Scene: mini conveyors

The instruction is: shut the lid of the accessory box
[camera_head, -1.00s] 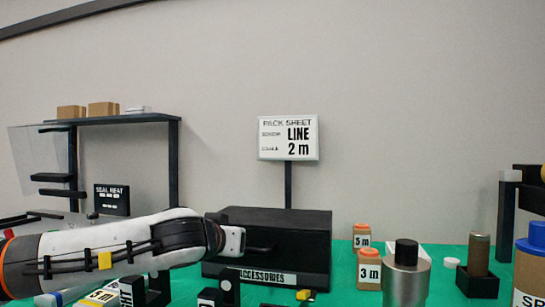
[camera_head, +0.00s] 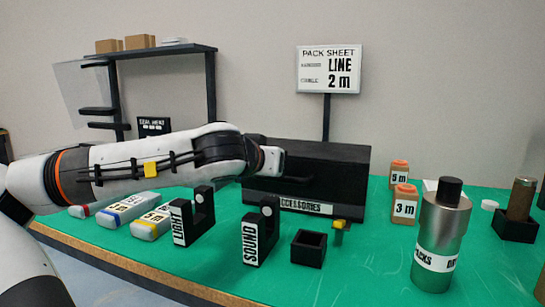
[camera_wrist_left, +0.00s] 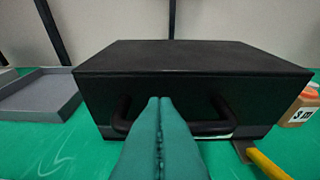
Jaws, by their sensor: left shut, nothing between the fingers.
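The black accessory box (camera_head: 335,178), marked ACCESSORIES along its lower front, stands at the back of the green table. Its lid (camera_wrist_left: 190,57) lies flat and level across the top, with no gap that I can make out. A dark handle (camera_wrist_left: 212,127) runs across the box's front in the left wrist view. My left gripper (camera_head: 280,160) is in front of the box's left part. Its teal fingers (camera_wrist_left: 160,103) are shut and empty, pointing at the front and covering the handle's middle. I cannot tell whether they touch it. My right gripper is out of view.
Black holders marked LIGHT (camera_head: 181,222) and SOUND (camera_head: 250,243) and a small open black box (camera_head: 309,249) stand in front. A steel bottle (camera_head: 440,235) and orange-capped 3 m jar (camera_head: 405,207) stand right. A grey tray (camera_wrist_left: 40,95) lies left of the box.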

